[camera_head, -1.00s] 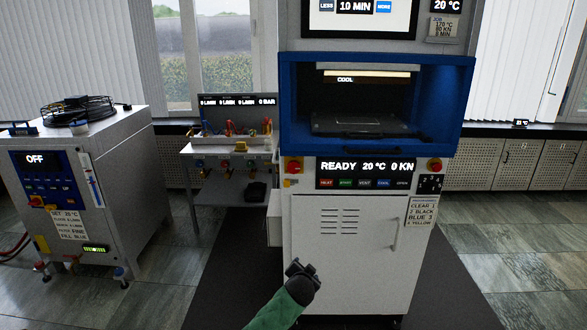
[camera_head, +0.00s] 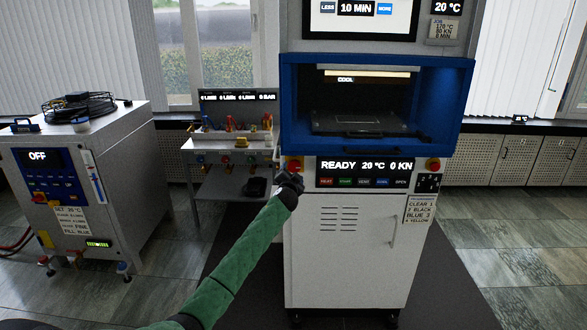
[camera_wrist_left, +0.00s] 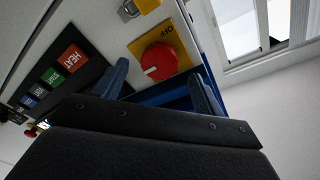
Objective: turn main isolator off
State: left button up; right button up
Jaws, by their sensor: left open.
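The main isolator is a red rotary knob (camera_wrist_left: 158,62) on a yellow plate (camera_wrist_left: 178,33) marked OFF, with a white mark on the knob's edge. In the head view the red knob (camera_head: 293,164) sits at the left end of the press's control panel, just above my left gripper (camera_head: 289,183). In the left wrist view my left gripper (camera_wrist_left: 162,82) is open, its two fingers apart on either side of the knob's lower part in the picture. I cannot tell whether they touch it. The right gripper is not in view.
The press panel (camera_head: 366,173) reads READY, 20 °C, 0 KN. Its coloured buttons are near the isolator. Another red knob (camera_head: 433,165) is at the panel's right. A cooling unit (camera_head: 120,150) reading OFF stands left, and a bench (camera_head: 215,145) stands behind.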

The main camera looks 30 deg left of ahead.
aim_at(294, 168)
pick_arm(q)
jog(key=shift+p+x, duration=0.4)
jog(key=shift+x, duration=1.45)
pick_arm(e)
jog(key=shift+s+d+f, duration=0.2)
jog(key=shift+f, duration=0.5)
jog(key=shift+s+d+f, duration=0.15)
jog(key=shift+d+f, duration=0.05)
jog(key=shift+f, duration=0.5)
pick_arm(q)
jog(key=c, duration=1)
